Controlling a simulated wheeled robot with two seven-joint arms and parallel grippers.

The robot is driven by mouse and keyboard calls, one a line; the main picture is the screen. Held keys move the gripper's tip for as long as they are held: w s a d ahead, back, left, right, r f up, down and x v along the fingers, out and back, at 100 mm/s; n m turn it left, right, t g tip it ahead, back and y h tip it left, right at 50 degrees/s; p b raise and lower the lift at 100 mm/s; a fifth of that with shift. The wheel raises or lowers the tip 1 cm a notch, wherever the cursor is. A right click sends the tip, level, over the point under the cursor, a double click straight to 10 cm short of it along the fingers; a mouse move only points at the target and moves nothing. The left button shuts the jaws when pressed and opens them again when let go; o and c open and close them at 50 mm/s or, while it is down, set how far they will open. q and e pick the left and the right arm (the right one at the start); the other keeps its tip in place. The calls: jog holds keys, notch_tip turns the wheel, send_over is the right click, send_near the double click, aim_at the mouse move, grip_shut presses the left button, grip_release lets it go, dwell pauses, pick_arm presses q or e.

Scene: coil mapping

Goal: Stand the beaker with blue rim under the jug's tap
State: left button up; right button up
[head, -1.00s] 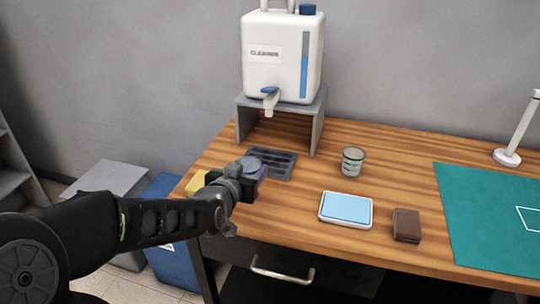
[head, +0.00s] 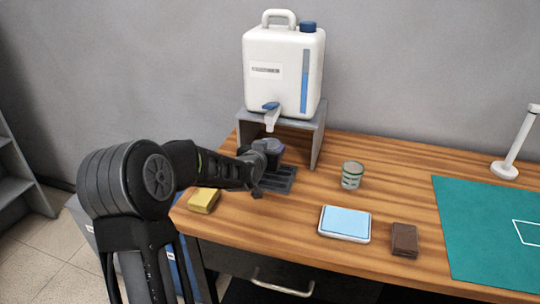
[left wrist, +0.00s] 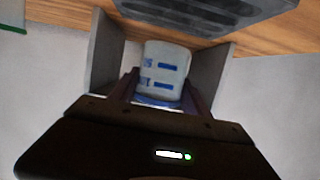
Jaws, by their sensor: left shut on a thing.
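The white jug (head: 282,75) stands on a grey stand (head: 317,138), with its blue-handled tap (head: 271,115) pointing down at the front. My left gripper (head: 265,152) is below the tap, over the dark slotted drip tray (head: 277,181). In the left wrist view it is shut on the beaker with blue rim (left wrist: 165,72), a pale cup with blue marks between the fingers. In the head view the gripper largely hides this beaker. I cannot tell whether its base touches the tray (left wrist: 205,14). My right gripper is out of view.
A green-rimmed beaker (head: 352,175) stands right of the tray. A yellow block (head: 203,200) lies at the table's left edge. A blue-topped scale (head: 345,223), a brown block (head: 404,239), a green mat (head: 490,230) and a white lamp (head: 517,145) are farther right.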

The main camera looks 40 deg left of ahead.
pick_arm(q)
jog(key=shift+w+a, duration=0.1)
jog(key=shift+w, duration=0.05)
jog(key=shift+w+f, duration=0.25)
notch_tip(320, 180, down, 3)
jog(key=shift+a+p, duration=0.1)
jog(key=shift+p, duration=0.3)
jog(key=shift+f, duration=0.15)
jog(key=o, duration=1.5)
